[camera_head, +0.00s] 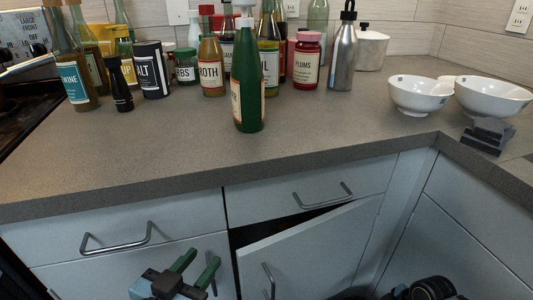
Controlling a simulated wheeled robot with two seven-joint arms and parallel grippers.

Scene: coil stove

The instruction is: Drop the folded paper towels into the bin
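A small grey stack of folded-looking pieces (487,134) lies on the counter at the right, near its inner corner and in front of the white bowls; it may be the folded paper towels, but I cannot tell for sure. No bin can be made out. My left gripper (201,257) is low in front of the cabinets, at the bottom of the view left of the middle. Its two green fingers are apart with nothing seen between them. It is far from the grey stack. My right gripper's fingers are not in view.
A cabinet door (310,255) stands ajar below the drawers, with a dark gap above it. Bottles and jars crowd the counter's back, and a green bottle (247,80) stands forward. The front counter (330,150) is clear.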

